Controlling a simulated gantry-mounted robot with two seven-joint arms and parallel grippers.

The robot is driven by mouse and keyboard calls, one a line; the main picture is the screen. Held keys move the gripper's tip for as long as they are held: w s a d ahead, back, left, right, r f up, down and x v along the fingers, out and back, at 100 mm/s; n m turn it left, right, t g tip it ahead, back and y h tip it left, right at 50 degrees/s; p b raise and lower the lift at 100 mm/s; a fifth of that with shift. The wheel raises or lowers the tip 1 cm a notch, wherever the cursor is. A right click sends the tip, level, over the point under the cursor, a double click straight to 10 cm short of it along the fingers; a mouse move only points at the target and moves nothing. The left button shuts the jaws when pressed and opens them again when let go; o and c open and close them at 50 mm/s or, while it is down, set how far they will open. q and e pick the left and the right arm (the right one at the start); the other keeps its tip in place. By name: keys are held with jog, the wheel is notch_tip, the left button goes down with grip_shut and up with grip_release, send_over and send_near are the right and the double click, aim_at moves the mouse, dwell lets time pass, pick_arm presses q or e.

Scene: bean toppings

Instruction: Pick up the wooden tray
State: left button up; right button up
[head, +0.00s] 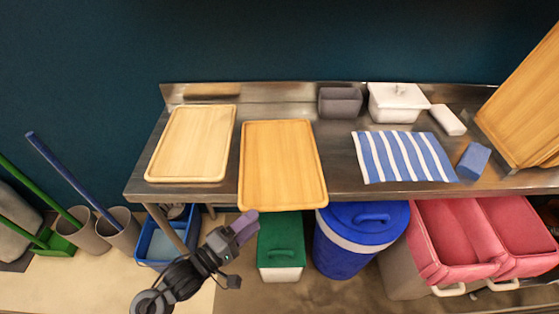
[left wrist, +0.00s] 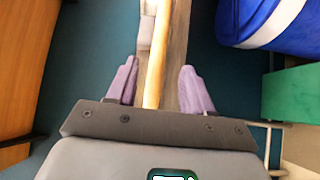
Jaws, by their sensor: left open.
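A wooden tray (head: 283,165) lies flat on the steel table, its near end sticking out past the front edge. A second, paler wooden tray (head: 192,143) lies fully on the table to its left. My left gripper (head: 246,222) is open at the near left corner of the overhanging tray, with purple fingers. In the left wrist view the open fingers (left wrist: 158,68) stand either side of a thin wooden edge (left wrist: 156,60), which looks like that tray seen edge-on, with gaps on both sides. My right gripper is not in view.
The steel table (head: 335,187) also holds a striped cloth (head: 403,157), a white lidded dish (head: 397,100), a grey container (head: 340,102) and a blue block (head: 473,161). Below are a green bin (head: 281,240), a blue barrel (head: 352,250) and pink bins (head: 450,240).

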aim_at(267, 211)
pick_arm(q)
jog(key=shift+w+d, duration=0.2)
jog(key=shift+d, duration=0.05)
jog(key=b+x, duration=0.1)
jog(key=x, duration=0.2)
jog(key=shift+d+b, duration=0.25)
jog(key=shift+b, duration=0.15)
jog(key=shift+w+d+r, duration=0.1)
jog(key=shift+w+d, duration=0.3)
jog(key=c, duration=0.9)
jog(key=shift+r, duration=0.1)
grip_shut()
